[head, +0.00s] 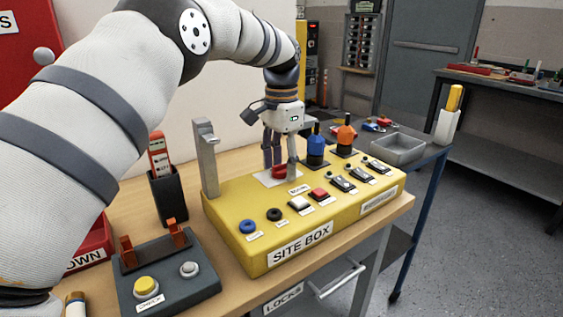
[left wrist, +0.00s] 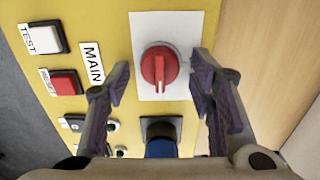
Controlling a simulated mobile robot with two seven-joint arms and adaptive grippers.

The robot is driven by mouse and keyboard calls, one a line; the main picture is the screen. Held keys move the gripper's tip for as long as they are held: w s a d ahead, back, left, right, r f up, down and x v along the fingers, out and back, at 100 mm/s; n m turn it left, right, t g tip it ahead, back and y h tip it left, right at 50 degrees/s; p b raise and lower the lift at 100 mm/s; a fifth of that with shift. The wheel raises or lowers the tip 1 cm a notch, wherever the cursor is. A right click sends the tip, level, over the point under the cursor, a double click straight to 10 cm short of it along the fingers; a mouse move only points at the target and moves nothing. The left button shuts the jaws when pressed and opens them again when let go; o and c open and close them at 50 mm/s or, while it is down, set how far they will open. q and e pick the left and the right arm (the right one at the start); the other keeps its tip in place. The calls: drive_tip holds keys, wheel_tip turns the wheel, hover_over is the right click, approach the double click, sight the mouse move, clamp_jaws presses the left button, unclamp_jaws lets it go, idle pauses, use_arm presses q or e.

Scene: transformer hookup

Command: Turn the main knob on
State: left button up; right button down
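The main knob is a red rotary knob (left wrist: 158,68) on a white plate (left wrist: 146,22), beside a label reading MAIN (left wrist: 92,64) in the left wrist view. In the head view the knob (head: 280,171) shows low between the fingers, on the yellow site box (head: 240,211). My left gripper (head: 279,165) points down over it. In the left wrist view the left gripper's fingers (left wrist: 160,85) are apart, one on each side of the knob, with visible gaps. My right gripper is in neither view.
Blue (head: 316,147) and orange (head: 346,135) connectors stand on the box near the left gripper. A grey lever (head: 208,158) rises at the box's left corner. A dark check unit (head: 168,272) and a black holder with a red tool (head: 166,190) stand to the left.

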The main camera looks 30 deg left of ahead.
sight(281, 164)
use_arm(q)
wheel_tip(281, 164, up, 8)
drive_tip(key=shift+f, duration=0.25)
drive_tip(key=shift+f, duration=0.1)
idle(0.4)
